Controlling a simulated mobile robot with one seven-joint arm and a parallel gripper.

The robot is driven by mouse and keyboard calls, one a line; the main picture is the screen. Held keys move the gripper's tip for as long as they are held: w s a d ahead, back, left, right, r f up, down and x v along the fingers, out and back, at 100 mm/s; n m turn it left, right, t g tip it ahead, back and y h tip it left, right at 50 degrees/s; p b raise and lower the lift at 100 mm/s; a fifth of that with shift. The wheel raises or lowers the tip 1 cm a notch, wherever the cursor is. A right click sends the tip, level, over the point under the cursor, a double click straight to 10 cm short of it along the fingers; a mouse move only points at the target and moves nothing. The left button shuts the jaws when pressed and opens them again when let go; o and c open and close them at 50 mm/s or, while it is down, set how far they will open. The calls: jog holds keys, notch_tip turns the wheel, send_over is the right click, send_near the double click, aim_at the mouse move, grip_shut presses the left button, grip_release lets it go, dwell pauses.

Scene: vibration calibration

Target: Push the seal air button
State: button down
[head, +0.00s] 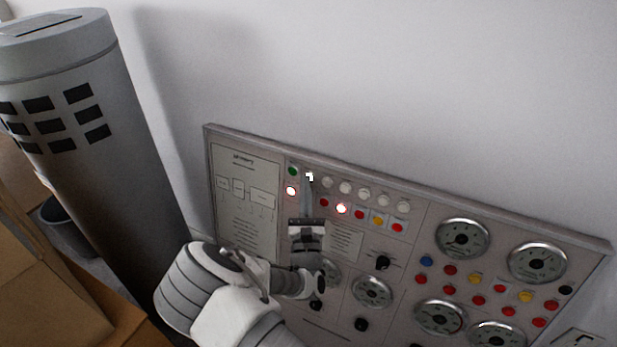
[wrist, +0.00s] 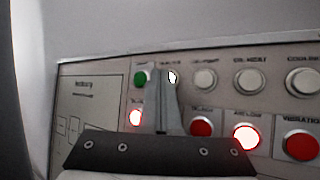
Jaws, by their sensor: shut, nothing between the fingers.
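The grey control panel (head: 232,200) leans by the wall and carries rows of round buttons. The labels are too blurred for me to tell which reads seal air. My gripper (head: 308,184) is shut and empty, its tips at the top button row. In the wrist view my gripper (wrist: 158,78) stands right of the green button (wrist: 140,78) and partly covers a bright white button (wrist: 172,77). I cannot tell whether the tips touch it. Dull white buttons (wrist: 205,80) follow to the right.
Below are a glowing button (wrist: 136,118), a red button (wrist: 201,127) and another glowing button (wrist: 246,137). Several gauges (head: 463,238) and coloured buttons fill the panel's right side. A grey cylinder (head: 85,130) stands at left. The space above the panel is clear.

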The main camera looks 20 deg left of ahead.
dwell(0.3)
jog(key=shift+s+r+p, duration=0.1)
jog(key=shift+s+p, duration=0.5)
jog(key=shift+s, duration=0.15)
jog(key=s+p, duration=0.1)
jog(key=s, duration=0.2)
jog(key=s+r+p, duration=0.1)
jog(key=s, duration=0.1)
jog(key=shift+a+p, duration=0.25)
jog(key=shift+p, duration=0.1)
jog(key=shift+w, duration=0.1)
